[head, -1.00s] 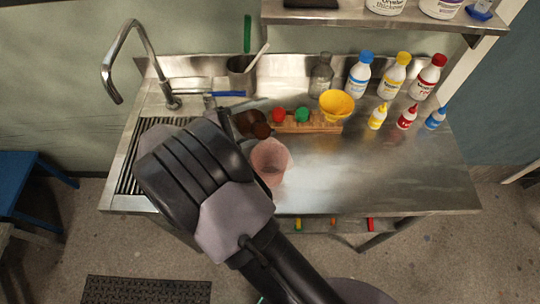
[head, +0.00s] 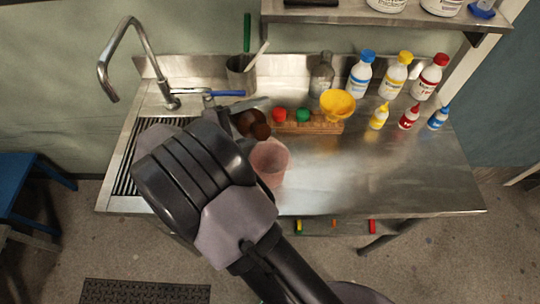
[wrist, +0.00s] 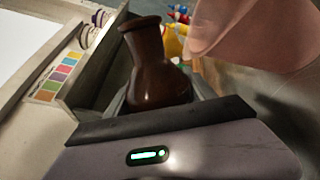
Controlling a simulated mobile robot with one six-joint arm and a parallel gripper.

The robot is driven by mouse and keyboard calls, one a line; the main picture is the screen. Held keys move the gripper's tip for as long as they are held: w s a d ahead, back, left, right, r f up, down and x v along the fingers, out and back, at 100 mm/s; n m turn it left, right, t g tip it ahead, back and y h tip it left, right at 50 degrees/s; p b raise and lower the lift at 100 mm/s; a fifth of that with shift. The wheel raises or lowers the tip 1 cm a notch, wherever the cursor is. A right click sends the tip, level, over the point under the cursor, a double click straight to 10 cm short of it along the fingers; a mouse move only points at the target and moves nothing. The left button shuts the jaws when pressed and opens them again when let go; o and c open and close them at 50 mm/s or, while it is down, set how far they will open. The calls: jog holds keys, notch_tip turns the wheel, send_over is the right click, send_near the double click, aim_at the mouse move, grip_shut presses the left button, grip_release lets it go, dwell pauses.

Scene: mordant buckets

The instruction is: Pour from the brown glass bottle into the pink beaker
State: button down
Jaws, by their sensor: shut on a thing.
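The brown glass bottle (head: 252,122) is held in my gripper (head: 246,114) above the left part of the steel bench. Its neck leans down and right, toward the pink beaker (head: 270,158). The beaker is translucent and stands upright on the bench, partly hidden by my wrist. In the wrist view the bottle (wrist: 158,70) sits between the fingers, its neck toward the top left, and the beaker (wrist: 255,32) is close on its right. I see no liquid stream, and the bottle's contents are not visible.
Behind the beaker, a wooden rack (head: 308,127) holds red and green caps and a yellow funnel (head: 337,103). A grey bottle (head: 321,75) and several coloured-cap bottles stand at the back right. The sink tap (head: 135,60) is left. The bench's right front is clear.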

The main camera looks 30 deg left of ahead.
jog(key=shift+a+f+m+b, duration=0.1)
jog(key=shift+m+b, duration=0.2)
jog(key=shift+b, duration=0.55)
jog(key=shift+w+a+r+m+b, duration=0.1)
jog(key=shift+r+m+b, duration=0.6)
jog(key=shift+b, duration=1.1)
dwell(0.9)
jog(key=shift+s+d+r+m, duration=0.25)
jog(key=shift+d+r+m, duration=0.25)
jog(key=shift+m, duration=0.4)
dwell(1.5)
jog(key=shift+m, duration=0.4)
dwell(1.5)
